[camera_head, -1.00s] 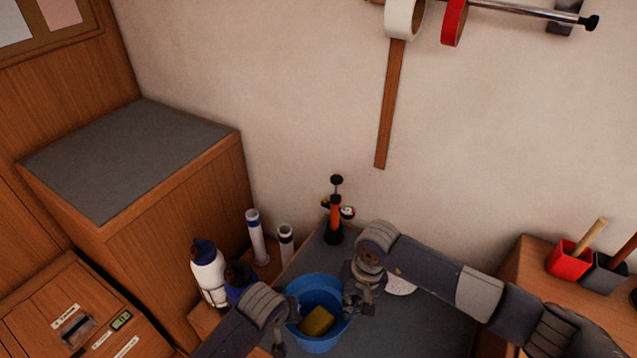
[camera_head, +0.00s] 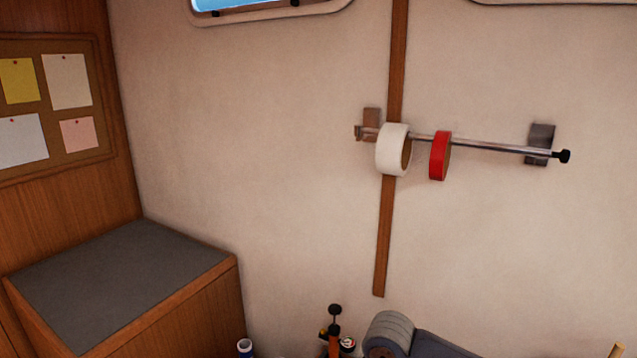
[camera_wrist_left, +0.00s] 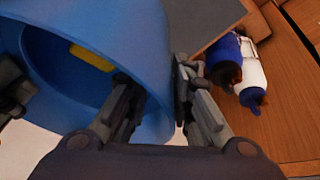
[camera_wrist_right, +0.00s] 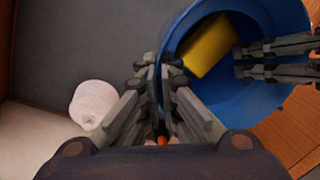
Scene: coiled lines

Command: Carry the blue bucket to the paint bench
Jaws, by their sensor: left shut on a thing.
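The blue bucket (camera_wrist_left: 115,30) fills much of the left wrist view and shows at the right of the right wrist view (camera_wrist_right: 235,95). A yellow block (camera_wrist_right: 210,45), like a sponge, lies inside it. My left gripper (camera_wrist_left: 152,85) is shut on the bucket's rim, one finger inside and one outside. My right gripper (camera_wrist_right: 157,78) straddles the rim at another spot; whether it grips the wall is unclear. The head view does not show the bucket or either gripper. I cannot tell which surface is the paint bench, or whether the bucket is lifted.
A white round item (camera_wrist_right: 92,103) lies on a grey top beside the bucket. White (camera_wrist_left: 252,80) and blue (camera_wrist_left: 225,58) bottles stand close to my left gripper. A wall rail holds white (camera_head: 392,150) and red (camera_head: 439,156) tape rolls. A grey-topped cabinet (camera_head: 120,280) is at left, bare.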

